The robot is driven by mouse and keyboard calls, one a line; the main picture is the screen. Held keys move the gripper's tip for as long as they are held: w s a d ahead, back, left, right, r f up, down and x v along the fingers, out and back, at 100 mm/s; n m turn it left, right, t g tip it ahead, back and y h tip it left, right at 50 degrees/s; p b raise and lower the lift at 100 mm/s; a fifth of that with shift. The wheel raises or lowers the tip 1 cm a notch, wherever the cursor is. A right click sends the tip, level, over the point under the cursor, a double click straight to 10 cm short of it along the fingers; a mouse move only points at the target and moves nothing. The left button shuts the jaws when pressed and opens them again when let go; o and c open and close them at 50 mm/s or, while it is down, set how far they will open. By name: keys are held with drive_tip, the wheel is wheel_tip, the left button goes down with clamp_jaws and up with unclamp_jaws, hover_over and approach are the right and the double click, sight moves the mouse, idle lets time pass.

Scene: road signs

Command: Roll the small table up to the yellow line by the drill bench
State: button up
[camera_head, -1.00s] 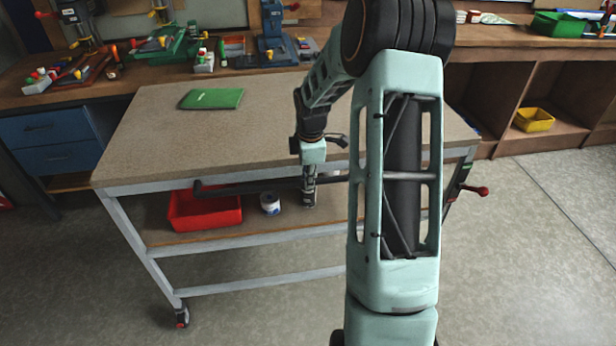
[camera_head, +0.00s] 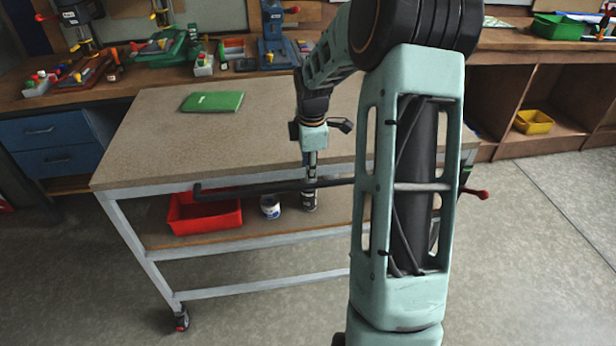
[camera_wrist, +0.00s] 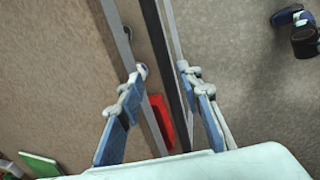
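The small table (camera_head: 160,140) has a speckled beige top, a grey frame, a lower shelf and wheels; one caster (camera_head: 182,320) shows at the front left. A dark handle bar (camera_head: 240,190) runs along its near side, below the top. My gripper (camera_wrist: 162,70) points down at this bar near its middle. In the wrist view its two fingers are apart, with the bar (camera_wrist: 178,60) passing between them and not clamped. My arm hides the table's right part. The drill bench (camera_head: 130,90) stands behind, with drill presses (camera_head: 78,15) on it. No yellow line shows.
A green book (camera_head: 212,101) lies on the tabletop. A red bin (camera_head: 203,213) and a small can (camera_head: 270,206) sit on the lower shelf. Blue drawers (camera_head: 50,145) are at left, a yellow bin (camera_head: 533,122) in the right shelving. The floor in front and at right is clear.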

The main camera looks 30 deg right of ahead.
drive_tip(key=v, duration=0.6)
drive_tip(key=shift+r, duration=0.2)
drive_tip(key=shift+a, duration=0.15)
